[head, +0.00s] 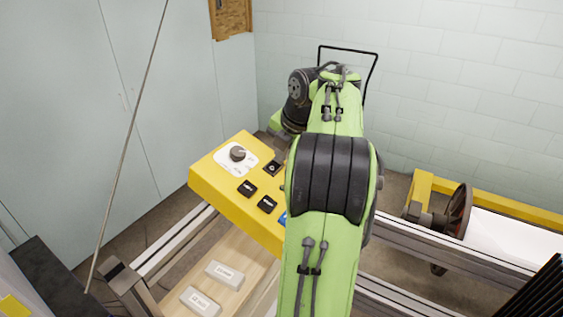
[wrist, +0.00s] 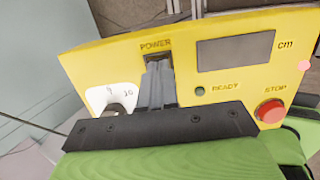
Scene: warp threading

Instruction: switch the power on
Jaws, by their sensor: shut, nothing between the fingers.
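The yellow control panel (wrist: 105,62) fills the upper part of the wrist view, with the word POWER (wrist: 155,44) printed near its top. The power switch (wrist: 157,56) sits in a dark recess just below the label and is mostly hidden by my gripper. My gripper (wrist: 159,66) is shut and empty, its grey fingertips at the lower edge of that recess. I cannot tell whether they touch the switch or which way it is set. In the head view my green arm hides the gripper and part of the panel (head: 215,165).
Beside the switch are a blank display (wrist: 236,52), a green READY lamp (wrist: 199,91) and a red STOP button (wrist: 270,111). A dial on a white plate (wrist: 103,94) lies left. The head view shows black buttons (head: 247,188) and labelled grey blocks (head: 224,273) on a wooden board.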

